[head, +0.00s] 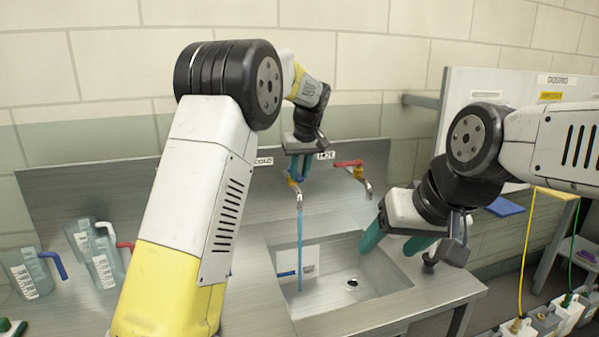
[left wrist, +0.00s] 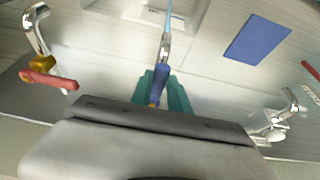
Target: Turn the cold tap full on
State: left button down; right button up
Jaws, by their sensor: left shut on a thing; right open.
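The cold tap (head: 299,190) is on the steel back panel under the COLD label. A blue stream of water (head: 300,245) runs from its spout into the sink. My left gripper (head: 300,168) is at the cold tap with its teal fingers shut on the blue lever (left wrist: 158,84). In the left wrist view the lever lies between the fingers, pointing along the line of the spout (left wrist: 165,45). The gripper hides part of the tap body. My right gripper (head: 395,241) is open and empty over the right side of the sink, apart from both taps.
The hot tap (head: 363,177) with a red lever stands just right of the cold tap, with no stream visible. The steel sink (head: 385,285) has a drain and a labelled panel. Clear jugs (head: 35,272) stand on the left counter. Crates and cables are at lower right.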

pick_arm(q)
jog(key=c, duration=1.2)
grip_release()
jog(key=shift+c, duration=0.2)
jog(key=v, duration=0.7)
jog(key=shift+r, duration=0.35)
jog(key=shift+s+d, duration=0.1)
jog(key=shift+s, duration=0.1)
jog(key=s+a+r+m+h, duration=0.1)
jog(key=s+a+r+h, duration=0.1)
jog(key=s+a, duration=0.6)
jog(key=s+a+f+m, duration=0.1)
jog(key=s+f, duration=0.1)
jog(key=s, duration=0.7)
jog(key=s+a+f+m+t+h, duration=0.1)
jog(key=s+a+f, duration=0.1)
jog(key=s, duration=0.7)
jog(key=s+a+f+m+t, duration=0.1)
jog(key=s+a+f, duration=0.1)
jog(key=s, duration=0.7)
jog(key=shift+a+f+h, duration=0.25)
jog(key=shift+f+h, duration=0.05)
jog(key=shift+f, duration=0.5)
